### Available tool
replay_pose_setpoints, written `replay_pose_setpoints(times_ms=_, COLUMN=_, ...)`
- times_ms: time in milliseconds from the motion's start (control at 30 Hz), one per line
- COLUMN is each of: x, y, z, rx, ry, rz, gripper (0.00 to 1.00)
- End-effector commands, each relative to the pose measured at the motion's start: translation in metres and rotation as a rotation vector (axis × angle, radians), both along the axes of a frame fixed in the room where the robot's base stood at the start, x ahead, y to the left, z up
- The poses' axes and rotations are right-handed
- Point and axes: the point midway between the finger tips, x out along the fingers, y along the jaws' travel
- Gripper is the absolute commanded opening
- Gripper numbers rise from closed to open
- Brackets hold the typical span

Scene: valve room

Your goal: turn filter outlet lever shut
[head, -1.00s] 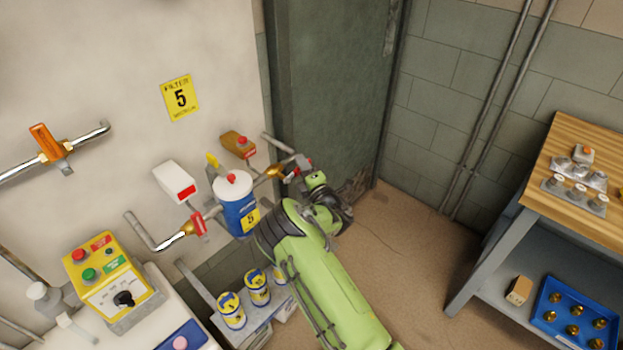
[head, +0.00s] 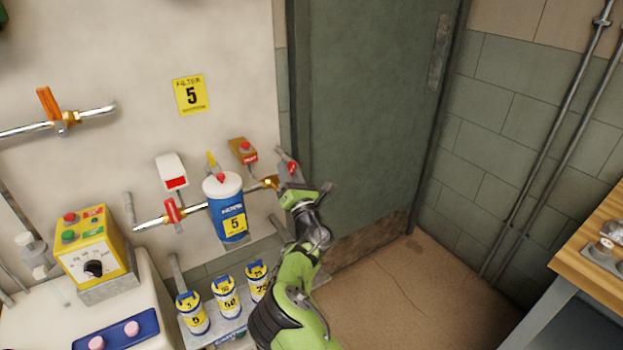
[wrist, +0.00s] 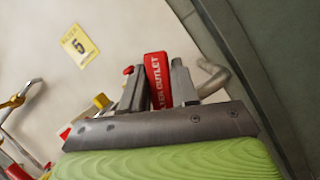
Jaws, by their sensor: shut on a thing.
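The red filter outlet lever (wrist: 158,80), with white lettering ending in "OUTLET", stands between the two fingers of my gripper (wrist: 157,88) in the wrist view. My gripper is shut on it. In the head view, my gripper (head: 288,178) is at the outlet pipe right of the blue filter housing (head: 228,212), and only a small red part of the lever (head: 292,167) shows. My gripper hides the rest, so I cannot tell the lever's angle to the pipe there. The brass valve fitting (head: 269,183) shows just left of my gripper.
A red lever (head: 172,211) is on the pipe left of the housing. A brown box with a red button (head: 243,151) is close above my gripper. Filter cans (head: 228,297) stand below. The green door (head: 375,110) is just right; open floor (head: 400,285) lies before it.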

Motion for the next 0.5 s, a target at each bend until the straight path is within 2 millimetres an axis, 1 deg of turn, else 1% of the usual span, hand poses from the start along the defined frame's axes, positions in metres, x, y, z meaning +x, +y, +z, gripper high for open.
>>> replay_pose_setpoints(times_ms=33, x=-0.001, y=0.004, z=-0.001, rx=-0.040, ry=-0.026, rz=-0.001, gripper=0.00)
replay_pose_setpoints(times_ms=200, x=-0.006, y=0.013, z=0.002, rx=-0.160, ry=-0.112, rz=-0.002, gripper=0.00)
replay_pose_setpoints(times_ms=500, x=-0.013, y=0.023, z=0.005, rx=-0.318, ry=-0.228, rz=-0.002, gripper=0.00)
